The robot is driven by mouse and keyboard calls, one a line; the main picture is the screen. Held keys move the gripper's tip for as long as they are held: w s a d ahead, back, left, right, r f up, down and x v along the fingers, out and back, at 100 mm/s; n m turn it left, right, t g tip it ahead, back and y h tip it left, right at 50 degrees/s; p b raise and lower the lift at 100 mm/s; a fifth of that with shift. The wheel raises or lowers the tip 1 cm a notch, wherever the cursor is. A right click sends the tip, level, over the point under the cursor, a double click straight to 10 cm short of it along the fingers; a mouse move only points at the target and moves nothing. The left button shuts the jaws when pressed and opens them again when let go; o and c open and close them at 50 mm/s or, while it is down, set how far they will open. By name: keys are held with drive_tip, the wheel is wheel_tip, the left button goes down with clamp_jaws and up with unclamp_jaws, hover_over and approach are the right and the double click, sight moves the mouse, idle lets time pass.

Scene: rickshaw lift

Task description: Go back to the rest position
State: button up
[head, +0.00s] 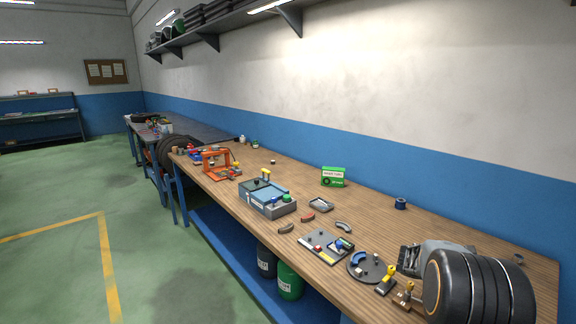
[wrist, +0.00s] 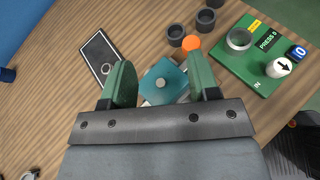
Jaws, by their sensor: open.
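My gripper (wrist: 160,85) shows in the wrist view with its two green finger pads spread apart. A teal square piece with a grey round knob (wrist: 163,83) lies below and between the pads. A gap shows on at least its left side, and I cannot tell how far below the fingers it is. The gripper's dark bar hides its near edge.
In the wrist view, a green board (wrist: 252,82) with a ring and knobs lies right, a dark framed plate (wrist: 101,53) left, and dark cups (wrist: 191,42) beyond. Open floor lies left.

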drive_tip(key=s+a+m+t+y+b, duration=0.1)
drive_tip(key=s+a+m+y, duration=0.3)
drive_tip(key=a, duration=0.6)
drive_tip(key=s+a+m+t+y+b, duration=0.1)
drive_tip(key=s+a+m+y, duration=0.3)
drive_tip(key=s+a+m, duration=0.3)
drive_tip(key=s+a+m+t+y+b, duration=0.1)
drive_tip(key=s+a+m+y, duration=0.3)
drive_tip(key=a, duration=1.1)
drive_tip(key=s+r+m, duration=0.1)
drive_tip(key=s, duration=0.2)
drive_tip(key=shift+m+y, duration=0.3)
drive_tip(key=shift+m, duration=0.1)
drive_tip(key=shift+s, duration=0.1)
